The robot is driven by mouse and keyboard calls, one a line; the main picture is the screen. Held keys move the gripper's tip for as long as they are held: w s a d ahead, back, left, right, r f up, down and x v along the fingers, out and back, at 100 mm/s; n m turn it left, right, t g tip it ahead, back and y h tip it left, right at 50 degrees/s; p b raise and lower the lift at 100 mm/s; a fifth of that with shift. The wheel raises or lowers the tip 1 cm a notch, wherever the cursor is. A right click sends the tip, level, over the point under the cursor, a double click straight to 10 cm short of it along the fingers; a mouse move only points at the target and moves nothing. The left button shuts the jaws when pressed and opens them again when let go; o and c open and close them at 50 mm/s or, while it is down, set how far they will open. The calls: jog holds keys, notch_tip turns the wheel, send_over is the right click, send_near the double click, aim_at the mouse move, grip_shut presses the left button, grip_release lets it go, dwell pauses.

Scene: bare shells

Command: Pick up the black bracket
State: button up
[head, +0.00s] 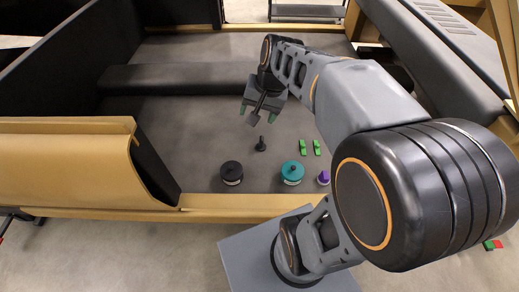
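My gripper (257,112) is above the dark grey floor of the wood-edged bay, pointing down. Its two green-tipped fingers stand apart. A dark bar shows between the fingers with gaps on both sides; I cannot tell whether it is part of my gripper or a separate thing. A small black piece (261,145) with a wider base and an upright stem stands on the floor just below and in front of my gripper, apart from it. It may be the black bracket, but it is too small to be sure. My arm covers the right part of the bay.
A black round piece with a knob (231,172) and a teal round piece (292,172) sit near the front wooden edge (240,202). A purple piece (323,177) is beside the teal one. Two green pieces (303,147) lie behind. A dark raised step (175,78) crosses the back.

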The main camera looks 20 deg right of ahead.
jog(key=w+d+f+m+y+b, duration=0.3)
jog(key=w+d+f+m+b, duration=0.25)
jog(key=f, duration=0.45)
jog(key=w+d+f+m+t+y+b, duration=0.15)
jog(key=w+d+f+m+b, duration=0.35)
jog(key=f, duration=0.6)
jog(key=w+d+f+m+y+b, duration=0.4)
jog(key=w+d+f+b, duration=0.3)
jog(key=f, duration=0.3)
jog(key=m+t+y+b, duration=0.1)
jog(key=m+t+b, duration=0.1)
jog(key=m+b, duration=0.15)
send_near(261, 140)
jog(key=b+x, duration=0.1)
jog(key=x, duration=0.2)
jog(key=f+b+x, duration=0.1)
jog(key=x, duration=0.3)
jog(key=d+x, duration=0.1)
jog(key=x, duration=0.2)
jog(key=shift+w+a+f+b, duration=0.25)
jog(key=shift+w+f+b, duration=0.15)
jog(key=shift+w, duration=0.15)
jog(key=shift+y, duration=0.25)
jog(key=c, duration=1.2)
